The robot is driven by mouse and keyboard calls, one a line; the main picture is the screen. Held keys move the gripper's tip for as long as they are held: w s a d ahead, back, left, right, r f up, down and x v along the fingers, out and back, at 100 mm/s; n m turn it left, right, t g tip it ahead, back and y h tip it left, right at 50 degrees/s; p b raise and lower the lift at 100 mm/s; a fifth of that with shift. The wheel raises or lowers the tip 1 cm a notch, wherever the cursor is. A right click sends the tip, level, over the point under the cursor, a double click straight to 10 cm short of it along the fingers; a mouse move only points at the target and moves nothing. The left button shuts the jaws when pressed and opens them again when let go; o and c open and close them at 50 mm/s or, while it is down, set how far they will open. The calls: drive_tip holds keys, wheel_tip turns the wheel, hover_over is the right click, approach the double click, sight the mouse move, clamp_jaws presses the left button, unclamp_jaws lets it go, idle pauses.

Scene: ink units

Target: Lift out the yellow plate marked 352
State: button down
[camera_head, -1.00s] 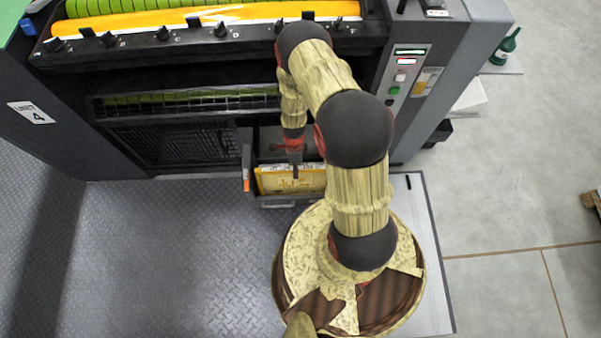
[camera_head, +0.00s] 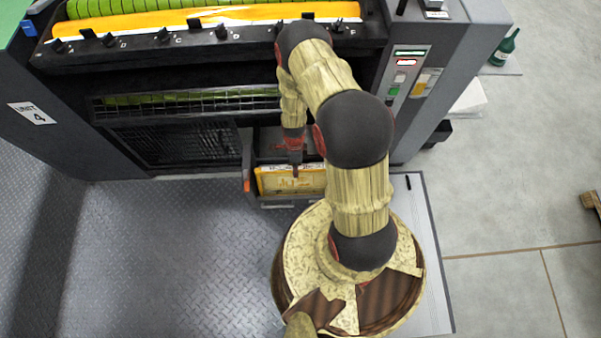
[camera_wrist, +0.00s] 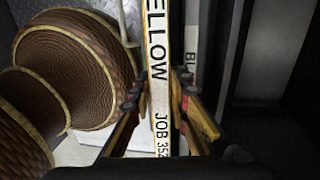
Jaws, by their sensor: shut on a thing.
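The yellow plate (camera_head: 290,181) stands on edge in an open tray at the front of the machine in the head view. In the wrist view its pale edge (camera_wrist: 158,60) reads "ELLOW" and "JOB 352". My gripper (camera_head: 295,172) is at the plate's top edge. In the wrist view my gripper (camera_wrist: 161,115) has one finger on each side of that edge and is shut on it. The plate's lower part is hidden in the tray in the head view.
The tray's side wall (camera_head: 247,165) is at the left. A grey press (camera_head: 190,140) rises behind. Diamond-pattern floor (camera_head: 170,250) is clear to the left.

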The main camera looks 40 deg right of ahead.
wheel_tip(320, 180, up, 11)
drive_tip(key=p, duration=0.8)
drive_tip(key=shift+f, duration=0.3)
